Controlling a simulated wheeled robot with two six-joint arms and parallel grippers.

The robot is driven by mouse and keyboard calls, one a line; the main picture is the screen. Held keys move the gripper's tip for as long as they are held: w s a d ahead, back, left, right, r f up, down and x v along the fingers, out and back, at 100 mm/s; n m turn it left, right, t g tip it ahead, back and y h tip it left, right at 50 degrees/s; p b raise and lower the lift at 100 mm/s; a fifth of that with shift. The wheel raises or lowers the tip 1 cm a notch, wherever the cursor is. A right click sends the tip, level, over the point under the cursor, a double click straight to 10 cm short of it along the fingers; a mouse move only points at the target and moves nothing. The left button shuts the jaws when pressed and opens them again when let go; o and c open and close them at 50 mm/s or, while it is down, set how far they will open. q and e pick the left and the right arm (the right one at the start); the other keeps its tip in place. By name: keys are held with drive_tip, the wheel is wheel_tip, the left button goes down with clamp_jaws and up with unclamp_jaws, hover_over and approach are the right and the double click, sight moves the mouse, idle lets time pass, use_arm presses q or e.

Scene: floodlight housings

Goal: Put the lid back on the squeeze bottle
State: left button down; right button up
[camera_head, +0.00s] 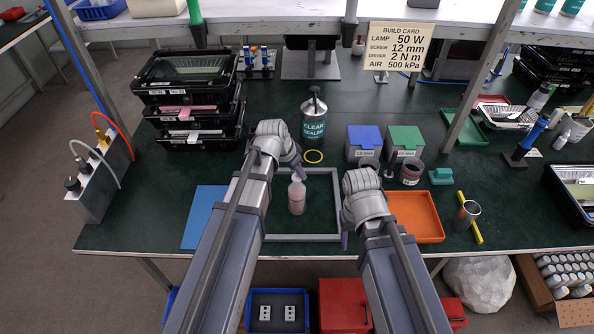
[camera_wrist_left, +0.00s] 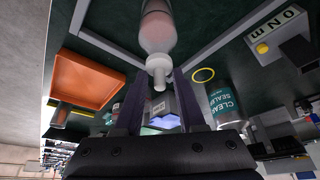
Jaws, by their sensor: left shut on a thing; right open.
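The squeeze bottle (camera_head: 297,200) stands upright on the green bench mat inside a grey frame. It is translucent with pinkish contents and also shows in the left wrist view (camera_wrist_left: 158,28). The white lid (camera_wrist_left: 158,66), with a short nozzle, is at the bottle's mouth. My left gripper (camera_head: 299,174) is above the bottle, and in the left wrist view its dark fingers (camera_wrist_left: 158,80) are shut on the lid. I cannot tell whether the lid is fully seated. My right gripper (camera_head: 345,240) is open near the frame's right side, its fingers partly hidden by its wrist.
A blue mat (camera_head: 204,215) lies left of the frame (camera_head: 339,200), an orange tray (camera_head: 416,217) right of it. The clear sealer can (camera_head: 314,126), a yellow ring (camera_head: 313,156) and blue-lidded (camera_head: 364,137) and green-lidded (camera_head: 405,138) bins stand behind. Black trays (camera_head: 190,100) are stacked back left.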

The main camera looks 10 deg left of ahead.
use_arm(q)
drive_tip(key=shift+f, duration=0.15)
idle(0.5)
unclamp_jaws()
idle(0.8)
drive_tip(key=shift+r+p, duration=3.45)
drive_tip(key=shift+r, duration=0.15)
drive_tip(key=shift+c, duration=0.2)
clamp_jaws()
